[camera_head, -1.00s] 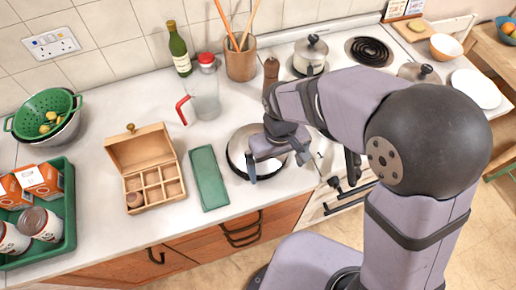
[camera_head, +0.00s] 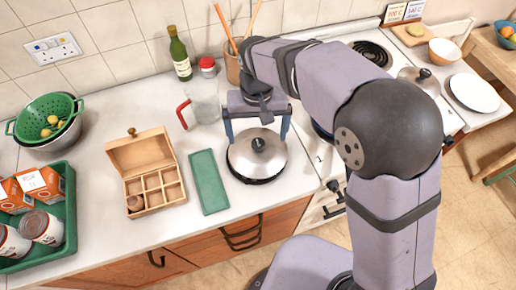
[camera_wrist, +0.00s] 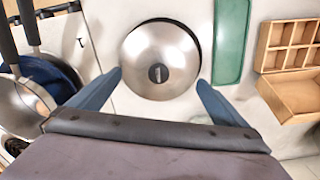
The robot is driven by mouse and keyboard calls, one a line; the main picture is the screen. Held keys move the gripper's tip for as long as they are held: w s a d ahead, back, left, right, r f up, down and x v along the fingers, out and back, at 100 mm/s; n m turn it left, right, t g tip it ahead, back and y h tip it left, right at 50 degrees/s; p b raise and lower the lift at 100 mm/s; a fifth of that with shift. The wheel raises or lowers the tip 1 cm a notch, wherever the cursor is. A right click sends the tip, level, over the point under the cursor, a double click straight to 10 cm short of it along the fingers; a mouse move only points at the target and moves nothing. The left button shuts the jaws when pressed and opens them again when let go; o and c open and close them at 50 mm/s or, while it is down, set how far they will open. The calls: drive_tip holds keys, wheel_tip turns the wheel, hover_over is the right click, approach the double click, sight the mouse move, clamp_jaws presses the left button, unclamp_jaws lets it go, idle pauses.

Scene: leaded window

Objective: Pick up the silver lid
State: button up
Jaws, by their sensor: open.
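The silver lid (camera_head: 268,158) is round and domed with a dark knob. It sits on the counter front, right of the green book-like block, with a dark rim showing under its edge. It also fills the upper middle of the wrist view (camera_wrist: 140,50). My gripper (camera_head: 257,138) is open and empty, its blue fingers spread to either side of the lid's knob. In the wrist view my gripper (camera_wrist: 160,78) shows a fingertip near each side of the lid. I cannot tell the height of the fingers above it. A second silver lid (camera_head: 410,80) with a dark knob lies by the hob.
A green block (camera_head: 208,182) and a wooden compartment box (camera_head: 150,190) stand left of the lid. A jug (camera_head: 204,108) with a red handle is behind it. In the wrist view, pans (camera_wrist: 25,105) with dark handles lie at the left. The counter just before the lid is narrow.

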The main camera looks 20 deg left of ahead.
sight(258, 143)
drive_tip(key=shift+w+f+p, duration=0.1)
drive_tip(key=shift+f+p, duration=1.2)
drive_tip(key=shift+f, duration=1.4)
